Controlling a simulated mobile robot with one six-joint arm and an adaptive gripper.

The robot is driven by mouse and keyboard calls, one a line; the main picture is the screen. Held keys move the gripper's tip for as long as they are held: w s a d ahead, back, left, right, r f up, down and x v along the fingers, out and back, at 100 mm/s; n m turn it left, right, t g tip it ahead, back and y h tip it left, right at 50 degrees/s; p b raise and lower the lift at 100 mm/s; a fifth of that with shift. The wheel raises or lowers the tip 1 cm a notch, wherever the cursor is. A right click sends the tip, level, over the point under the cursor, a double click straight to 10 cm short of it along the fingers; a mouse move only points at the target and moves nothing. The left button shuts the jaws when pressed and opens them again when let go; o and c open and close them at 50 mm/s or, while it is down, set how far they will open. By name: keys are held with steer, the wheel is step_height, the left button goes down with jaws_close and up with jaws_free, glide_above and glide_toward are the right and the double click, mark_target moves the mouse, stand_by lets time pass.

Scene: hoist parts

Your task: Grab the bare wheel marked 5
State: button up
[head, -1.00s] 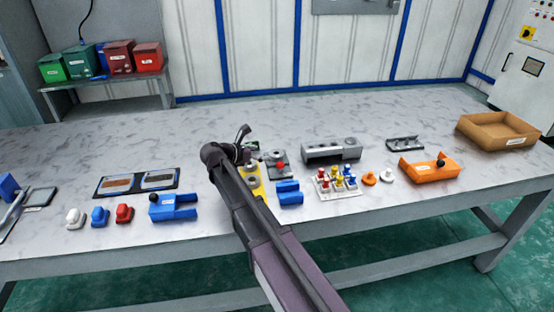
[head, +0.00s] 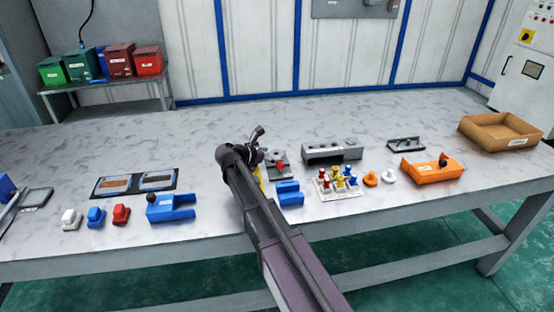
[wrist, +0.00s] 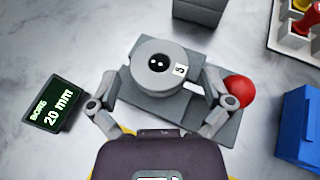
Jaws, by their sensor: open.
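The grey wheel marked 5 (wrist: 158,70) sits on a grey fixture block (wrist: 222,135) in the wrist view. Its top has a dark centre with two light dots, and a white label reads 5. A red ball (wrist: 238,91) is on the fixture just right of the wheel. My gripper (wrist: 153,90) is open, with one finger on each side of the wheel's near part; I cannot tell whether they touch it.
A small display reading "BORE 20 mm" (wrist: 54,104) lies left of the fixture. A blue block (wrist: 300,125) is to its right. A grey block (head: 331,150) stands behind, and a rack of coloured pegs (head: 338,184) is farther right.

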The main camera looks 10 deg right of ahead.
steer(key=shift+x, duration=0.9)
steer(key=c, duration=1.2)
steer(key=shift+o, duration=0.2)
steer(key=shift+r, duration=0.25)
step_height(320, 180, up, 3)
steer(key=p, duration=0.3)
steer(key=shift+f, duration=0.1)
steer(key=s, duration=0.5)
steer(key=s+r+p, duration=0.1)
steer(key=s, duration=1)
steer(key=shift+r+p, duration=0.35)
steer(key=shift+r, duration=0.05)
